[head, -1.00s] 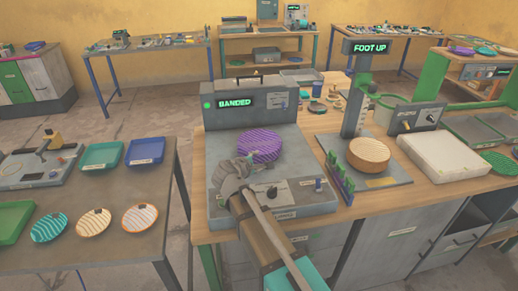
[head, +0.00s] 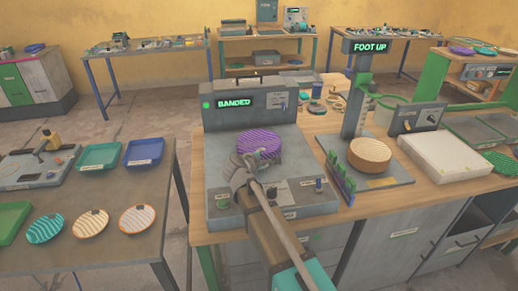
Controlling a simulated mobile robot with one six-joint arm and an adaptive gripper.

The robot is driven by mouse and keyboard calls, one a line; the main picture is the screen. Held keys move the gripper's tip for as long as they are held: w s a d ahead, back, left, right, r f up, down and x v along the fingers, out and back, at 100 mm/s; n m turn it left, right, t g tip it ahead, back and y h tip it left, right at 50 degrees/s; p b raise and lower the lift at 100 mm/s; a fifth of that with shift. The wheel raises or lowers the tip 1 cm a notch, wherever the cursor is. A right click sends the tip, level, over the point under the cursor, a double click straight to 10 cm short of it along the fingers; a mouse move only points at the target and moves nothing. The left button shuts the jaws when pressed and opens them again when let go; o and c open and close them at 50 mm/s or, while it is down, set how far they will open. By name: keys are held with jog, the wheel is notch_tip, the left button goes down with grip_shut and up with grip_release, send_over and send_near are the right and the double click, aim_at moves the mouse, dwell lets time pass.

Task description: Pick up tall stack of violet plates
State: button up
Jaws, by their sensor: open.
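The tall stack of violet plates (head: 262,142) sits on the grey banding machine (head: 226,176), in front of its upright panel, whose display reads BANDED. The stack shows violet with pale stripes. My gripper (head: 243,163) is open at the front left of the stack, very close to it in the picture. The gripper covers the stack's lower left edge. I cannot tell whether the fingers touch it.
Right of the machine stand a row of green and violet pieces (head: 341,178) and a press with FOOT UP display (head: 366,46), with a brown round stack (head: 369,152) under it. A pale block (head: 444,158) lies further right. The left table (head: 100,245) holds trays and single striped plates.

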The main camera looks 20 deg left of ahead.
jog(key=shift+c, duration=0.2)
grip_shut()
jog(key=shift+r, duration=0.15)
notch_tip(320, 180, up, 3)
jog(key=p, duration=0.3)
jog(key=s+d+r+p, duration=0.2)
jog(key=s+r+p, duration=0.7)
jog(key=s, duration=0.5)
jog(key=shift+r+p, duration=0.35)
jog(key=shift+p, duration=0.15)
jog(key=shift+w, duration=0.1)
